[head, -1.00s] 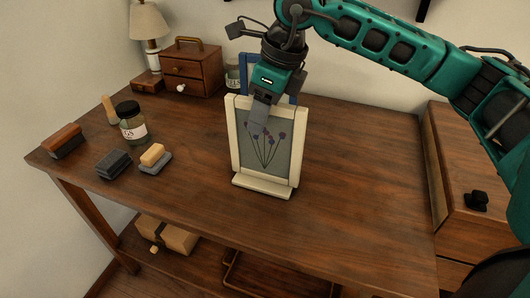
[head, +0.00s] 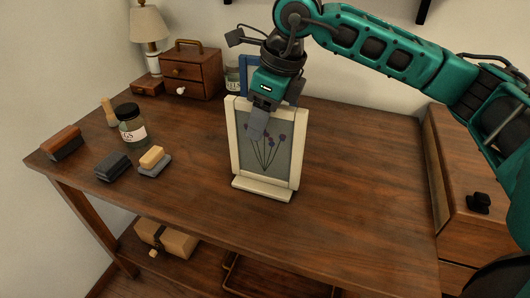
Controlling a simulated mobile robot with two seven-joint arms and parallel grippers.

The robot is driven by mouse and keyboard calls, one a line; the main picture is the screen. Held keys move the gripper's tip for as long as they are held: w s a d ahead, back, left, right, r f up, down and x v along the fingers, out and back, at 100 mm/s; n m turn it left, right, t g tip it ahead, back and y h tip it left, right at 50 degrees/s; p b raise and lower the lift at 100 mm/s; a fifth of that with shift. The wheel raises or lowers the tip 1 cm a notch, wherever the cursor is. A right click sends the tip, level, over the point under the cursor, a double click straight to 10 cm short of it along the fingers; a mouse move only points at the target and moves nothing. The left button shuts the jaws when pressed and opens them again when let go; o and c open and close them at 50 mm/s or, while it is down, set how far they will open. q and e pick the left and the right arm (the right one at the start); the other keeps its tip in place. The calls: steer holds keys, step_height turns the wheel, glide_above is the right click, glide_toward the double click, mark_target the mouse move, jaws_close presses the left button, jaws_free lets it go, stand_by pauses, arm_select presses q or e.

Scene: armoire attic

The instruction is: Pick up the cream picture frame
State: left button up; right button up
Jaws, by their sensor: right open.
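The cream picture frame (head: 236,166) stands upright on the wooden table (head: 350,180), holding a picture of dark purple flowers on thin stems. My right gripper (head: 257,127) reaches down from above at the frame's top. One grey finger shows in front of the picture; the other finger is hidden, so I cannot tell whether the frame's top edge lies between them. The gripper is open. My left gripper is not in view.
A blue frame (head: 245,68) stands behind the cream one, with a jar (head: 232,78) beside it. A dark-lidded jar (head: 131,125), brushes and blocks lie at the left. A small drawer chest (head: 191,72) and lamp (head: 148,25) stand at the back. The table's right side is clear.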

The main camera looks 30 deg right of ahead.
steer(key=shift+c, duration=0.3)
jaws_close()
steer(key=shift+r, duration=0.1)
stand_by(0.9)
